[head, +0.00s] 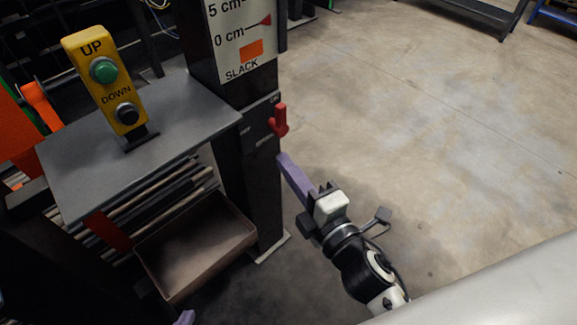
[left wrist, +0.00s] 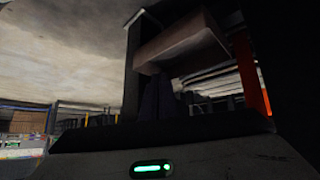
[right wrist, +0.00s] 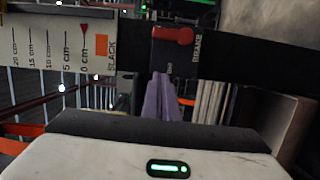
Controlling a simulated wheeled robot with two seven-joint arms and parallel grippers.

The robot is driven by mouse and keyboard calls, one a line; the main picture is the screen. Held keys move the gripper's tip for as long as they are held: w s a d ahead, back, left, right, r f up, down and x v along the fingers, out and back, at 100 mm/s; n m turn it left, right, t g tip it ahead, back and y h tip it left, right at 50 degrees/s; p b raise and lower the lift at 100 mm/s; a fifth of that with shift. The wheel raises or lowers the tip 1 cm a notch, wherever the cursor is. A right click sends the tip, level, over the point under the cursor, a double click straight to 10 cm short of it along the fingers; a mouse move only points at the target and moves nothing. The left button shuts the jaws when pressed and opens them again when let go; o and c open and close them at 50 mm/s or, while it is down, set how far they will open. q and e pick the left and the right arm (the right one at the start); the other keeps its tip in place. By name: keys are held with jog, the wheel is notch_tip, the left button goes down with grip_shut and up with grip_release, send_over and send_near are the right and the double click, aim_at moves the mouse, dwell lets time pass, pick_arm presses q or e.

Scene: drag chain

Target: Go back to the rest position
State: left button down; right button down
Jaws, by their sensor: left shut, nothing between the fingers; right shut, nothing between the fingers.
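My right gripper (head: 284,160) is shut and empty, its purple fingers together in front of the dark post, just below a red lever (head: 279,120). In the right wrist view its fingers (right wrist: 160,80) point at the post below the red lever knob (right wrist: 172,36); I cannot tell whether they touch anything. My left gripper shows in the head view only as a purple tip (head: 184,318) at the bottom edge, below the brown tray. In the left wrist view its dark fingers (left wrist: 162,95) are together and empty, with the tray above them.
A post carries a white slack scale (head: 240,38) with a red pointer. A grey shelf (head: 185,108) holds a yellow UP/DOWN button box (head: 105,85). Below it is an open brown tray (head: 240,238). The concrete floor (head: 430,130) to the right is clear.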

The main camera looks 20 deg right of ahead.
dwell(0.4)
jog(key=s+d+f+m+g+p, duration=0.1)
jog(key=s+f+m+g+p, duration=0.1)
jog(key=s+f+m+g, duration=0.2)
jog(key=s+d+f+m+g+p, duration=0.1)
jog(key=s+f+m+g, duration=0.4)
jog(key=s+f+m, duration=0.6)
notch_tip(320, 180, down, 5)
jog(key=m+p, duration=0.1)
jog(key=m, duration=0.1)
jog(key=shift+s+d+r+m+h, duration=0.15)
jog(key=shift+s+d+m+h, duration=0.15)
jog(key=shift+h, duration=0.1)
jog(key=shift+w+a, duration=0.1)
jog(key=shift+a, duration=0.1)
